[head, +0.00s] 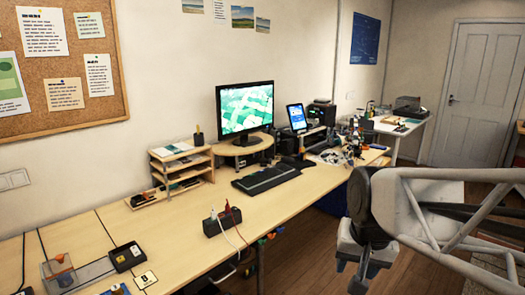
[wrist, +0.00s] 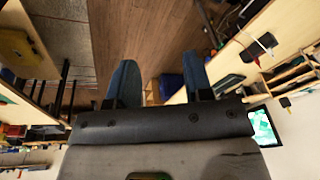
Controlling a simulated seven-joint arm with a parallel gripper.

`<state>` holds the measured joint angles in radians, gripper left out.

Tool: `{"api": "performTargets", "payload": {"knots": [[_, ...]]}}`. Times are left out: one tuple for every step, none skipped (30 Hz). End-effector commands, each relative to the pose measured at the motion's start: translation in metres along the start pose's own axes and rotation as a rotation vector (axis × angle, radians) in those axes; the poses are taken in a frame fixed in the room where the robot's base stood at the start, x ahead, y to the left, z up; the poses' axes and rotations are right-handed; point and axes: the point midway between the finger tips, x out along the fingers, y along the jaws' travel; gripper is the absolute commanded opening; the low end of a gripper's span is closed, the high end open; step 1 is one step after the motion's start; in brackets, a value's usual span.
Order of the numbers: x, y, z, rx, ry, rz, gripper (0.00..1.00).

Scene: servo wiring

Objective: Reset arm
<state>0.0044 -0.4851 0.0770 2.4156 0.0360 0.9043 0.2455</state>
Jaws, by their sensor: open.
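My gripper (head: 357,278) hangs at the lower right of the head view, in front of the desk's front edge and over the floor. In the wrist view its two blue-grey fingers (wrist: 160,85) stand apart with nothing between them. The wrist view looks past the fingers to the wooden floor and desk, turned upside down. The long desk (head: 190,240) runs along the wall, apart from my gripper.
On the desk stand a black power block (head: 222,222) with cables, a keyboard (head: 266,178), a monitor (head: 245,108), a wooden shelf (head: 181,168) and a small black box (head: 127,257). Clutter (head: 340,152) covers the far end. Bare desktop lies around the power block.

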Motion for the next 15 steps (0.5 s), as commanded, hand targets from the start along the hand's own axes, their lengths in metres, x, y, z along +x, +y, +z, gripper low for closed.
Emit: {"api": "performTargets", "payload": {"knots": [[-0.002,0.004,0.011,-0.029,0.004,0.004,0.47],[-0.002,0.007,0.018,-0.050,0.004,0.007,0.47],[-0.002,0.010,0.026,-0.075,0.005,0.010,0.47],[-0.002,0.012,0.032,-0.094,0.005,0.013,0.47],[-0.002,0.014,0.038,-0.112,0.006,0.015,0.47],[-0.002,0.017,0.046,-0.135,0.006,0.019,0.47],[-0.002,0.019,0.051,-0.153,0.007,0.021,0.47],[-0.002,0.021,0.056,-0.167,0.008,0.024,0.47],[-0.001,0.023,0.062,-0.187,0.008,0.027,0.47],[-0.001,0.024,0.066,-0.199,0.008,0.029,0.47],[-0.001,0.025,0.069,-0.210,0.008,0.031,0.47],[0.000,0.027,0.073,-0.223,0.009,0.032,0.47],[0.000,0.028,0.075,-0.230,0.009,0.034,0.47],[0.000,0.029,0.077,-0.237,0.008,0.035,0.47],[0.001,0.029,0.079,-0.244,0.007,0.036,0.47]]}}
